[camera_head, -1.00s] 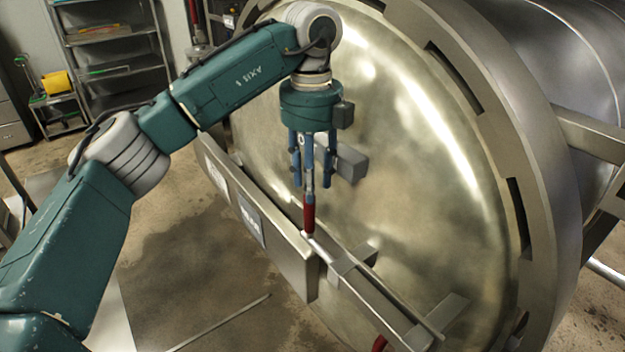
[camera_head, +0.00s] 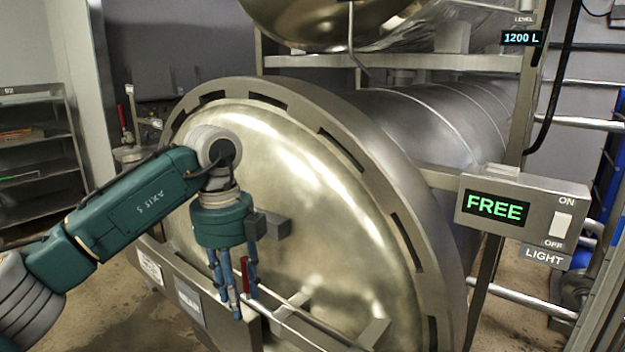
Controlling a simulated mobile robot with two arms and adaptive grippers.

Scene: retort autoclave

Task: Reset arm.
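My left arm (camera_head: 130,205) comes in from the left, in front of the round metal door (camera_head: 310,190) of the autoclave. My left gripper (camera_head: 241,303) points down with its blue fingers spread apart, and it looks open. A red handle (camera_head: 245,272) shows between and behind the fingers, on the metal bar (camera_head: 310,328) across the door. Nothing is clearly held; whether a finger touches the handle cannot be told. My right arm and gripper are not in view.
A control box (camera_head: 512,213) reading "FREE" with a LIGHT switch stands at the right. A "1200 L" display (camera_head: 522,38) is above it. A second metal vessel (camera_head: 340,15) hangs overhead. Shelving (camera_head: 35,150) stands at the left. Some floor is free at lower left.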

